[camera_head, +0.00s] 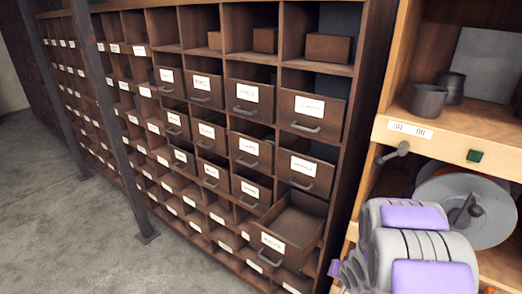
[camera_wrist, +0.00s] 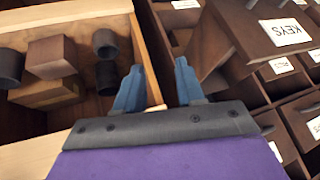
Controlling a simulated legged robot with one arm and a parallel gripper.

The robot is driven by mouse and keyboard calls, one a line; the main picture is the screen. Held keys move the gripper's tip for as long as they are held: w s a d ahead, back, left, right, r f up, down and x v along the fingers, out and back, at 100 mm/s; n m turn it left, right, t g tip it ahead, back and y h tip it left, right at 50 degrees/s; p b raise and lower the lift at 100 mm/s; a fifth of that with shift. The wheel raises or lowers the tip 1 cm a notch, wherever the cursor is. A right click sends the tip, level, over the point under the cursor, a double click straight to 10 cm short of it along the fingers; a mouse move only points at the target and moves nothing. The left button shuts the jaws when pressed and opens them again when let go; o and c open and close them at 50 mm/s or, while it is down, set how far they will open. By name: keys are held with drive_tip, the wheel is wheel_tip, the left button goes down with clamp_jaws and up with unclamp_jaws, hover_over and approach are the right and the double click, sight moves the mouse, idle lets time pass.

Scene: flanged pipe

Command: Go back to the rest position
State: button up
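My gripper (camera_wrist: 158,72) shows in the wrist view with its two blue fingers apart and nothing between them. Its fingertips point toward the strip between a light wooden shelf unit (camera_wrist: 65,13) on the left and a dark drawer cabinet on the right. My purple and grey arm is folded at the lower right of the head view, and the gripper's fingers cannot be made out there. The dark wooden drawer cabinet (camera_head: 365,60) fills the middle of the head view. One low drawer (camera_head: 286,252) is pulled out and looks empty.
A drawer labelled KEYS (camera_wrist: 272,35) juts out right of my fingers. Left of them, the shelf holds a wooden block (camera_wrist: 52,57) and dark cups (camera_wrist: 104,42). In the head view, a reel (camera_head: 470,215) sits behind my arm. Grey floor (camera_head: 65,230) is clear at left.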

drive_tip(key=s+r+g+h, duration=0.2)
drive_tip(key=s+r, duration=0.3)
drive_tip(key=r, duration=0.2)
drive_tip(key=s+a+r+n+g, duration=0.1)
drive_tip(key=s+a+r+g, duration=0.1)
drive_tip(key=s, duration=0.8)
drive_tip(key=s+a+r+n+g+y, duration=0.1)
drive_tip(key=s+a+r, duration=0.4)
drive_tip(key=s, duration=0.5)
drive_tip(key=s+a+r+n+g+y, duration=0.1)
drive_tip(key=s+a+r+n+g, duration=0.1)
drive_tip(key=s+r, duration=0.5)
drive_tip(key=s+a+g, duration=0.1)
drive_tip(key=s+a, duration=0.1)
drive_tip(key=s, duration=0.2)
drive_tip(key=shift+r+n+g, duration=0.15)
drive_tip(key=shift+n+g, duration=0.15)
